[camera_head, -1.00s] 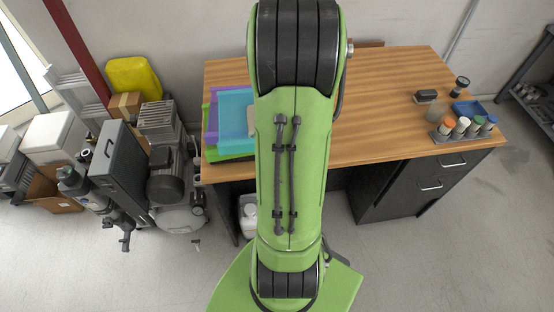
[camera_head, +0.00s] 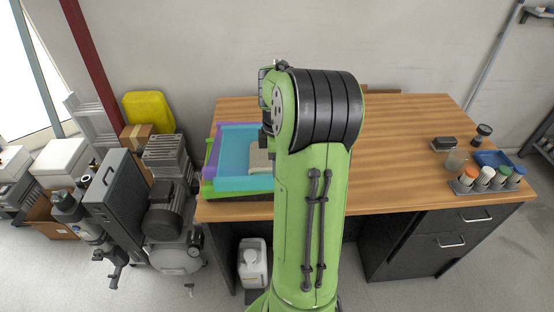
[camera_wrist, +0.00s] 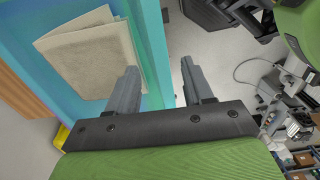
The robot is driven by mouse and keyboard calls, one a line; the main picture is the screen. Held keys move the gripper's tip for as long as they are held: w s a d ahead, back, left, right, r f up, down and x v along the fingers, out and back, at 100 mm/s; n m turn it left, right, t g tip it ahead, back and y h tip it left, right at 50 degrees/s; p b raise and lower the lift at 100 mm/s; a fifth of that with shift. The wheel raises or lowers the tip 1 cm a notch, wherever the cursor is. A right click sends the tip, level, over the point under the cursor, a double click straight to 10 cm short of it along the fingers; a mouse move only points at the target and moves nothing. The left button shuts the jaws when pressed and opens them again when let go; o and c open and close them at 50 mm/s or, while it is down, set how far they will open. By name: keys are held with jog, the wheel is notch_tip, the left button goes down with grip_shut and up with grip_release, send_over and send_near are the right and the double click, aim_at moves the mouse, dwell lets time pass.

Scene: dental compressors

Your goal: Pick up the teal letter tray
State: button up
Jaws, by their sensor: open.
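The teal letter tray (camera_head: 232,182) sits at the left end of the wooden desk, on top of a purple tray (camera_head: 211,158) and a green tray (camera_head: 207,188). A beige folder or paper (camera_head: 262,160) lies inside it, partly hidden by my arm. In the wrist view the teal tray (camera_wrist: 35,30) fills the upper left, with the beige folder (camera_wrist: 90,58) in it. My gripper (camera_wrist: 160,82) is open and empty. One finger appears over the tray's inside and the other outside its wall, which shows between them. I cannot tell how high they are above it.
The wooden desk (camera_head: 400,160) is clear in the middle. At its right end are a blue tray (camera_head: 492,158), several capped bottles (camera_head: 486,178) and a glass (camera_head: 456,161). Left of the desk stand a compressor (camera_head: 165,215) and a grey case (camera_head: 115,187). A white jug (camera_head: 252,262) stands below.

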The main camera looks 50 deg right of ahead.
notch_tip(320, 180, down, 7)
jog(key=shift+s+r+b, duration=0.1)
jog(key=shift+r+b, duration=0.1)
jog(key=shift+b, duration=0.3)
jog(key=shift+c, duration=0.3)
jog(key=shift+r, duration=0.1)
grip_shut()
